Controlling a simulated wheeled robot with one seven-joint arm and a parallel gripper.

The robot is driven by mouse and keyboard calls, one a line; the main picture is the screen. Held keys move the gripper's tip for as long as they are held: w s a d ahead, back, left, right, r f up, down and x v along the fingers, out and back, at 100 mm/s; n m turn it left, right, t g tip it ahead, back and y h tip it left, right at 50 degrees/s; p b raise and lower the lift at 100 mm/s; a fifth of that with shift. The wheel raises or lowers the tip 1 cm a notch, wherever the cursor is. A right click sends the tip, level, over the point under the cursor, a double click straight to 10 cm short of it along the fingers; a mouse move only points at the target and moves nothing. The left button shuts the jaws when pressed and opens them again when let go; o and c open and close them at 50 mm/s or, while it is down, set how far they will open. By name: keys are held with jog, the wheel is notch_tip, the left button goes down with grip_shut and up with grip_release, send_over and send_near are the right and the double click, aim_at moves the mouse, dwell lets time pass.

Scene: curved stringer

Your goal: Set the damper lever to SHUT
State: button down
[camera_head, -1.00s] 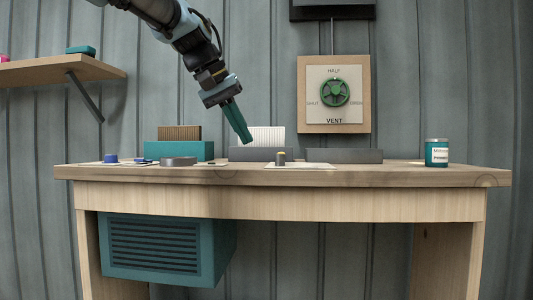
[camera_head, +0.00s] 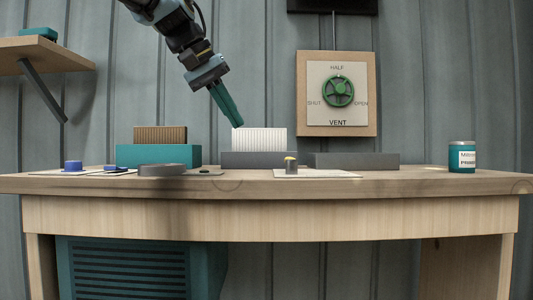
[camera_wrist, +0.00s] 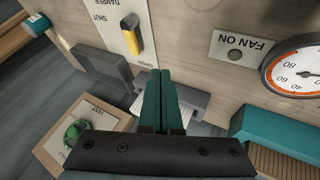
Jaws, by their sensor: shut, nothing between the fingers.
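In the wrist view, the yellow-ended lever (camera_wrist: 133,38) shows on the plate (camera_wrist: 119,42) marked DAMPER, SHUT and OPEN. Its yellow part lies nearer the OPEN word than the SHUT word. My gripper (camera_head: 238,124) is shut and empty, with green fingers pointing down to the right. It is above the back of the bench, left of the lever and apart from it. In the wrist view, the fingertips (camera_wrist: 160,72) are clear of the lever.
Behind the lever stand grey blocks (camera_head: 355,161) and a white ribbed block (camera_head: 263,141). A teal box (camera_head: 155,156), blue knobs (camera_head: 73,166) and a round gauge (camera_wrist: 297,68) are to the left. A jar (camera_head: 461,157) stands at right. A green VENT wheel (camera_head: 338,91) hangs on the wall.

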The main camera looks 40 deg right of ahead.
aim_at(290, 165)
jog(key=shift+f, duration=0.15)
jog(key=p+x, duration=0.2)
jog(key=x, duration=0.8)
jog(key=shift+d, duration=0.1)
jog(key=shift+s+d+r+p, duration=0.15)
jog(key=shift+s+d+p, duration=0.15)
jog(key=shift+s+d, duration=0.15)
jog(key=shift+s+d+r+p, duration=0.15)
jog(key=shift+s+d+p, duration=0.15)
jog(key=shift+s+d, duration=0.2)
jog(key=shift+s+d+f, duration=0.2)
jog(key=shift+s+d, duration=0.05)
jog(key=shift+d, duration=0.25)
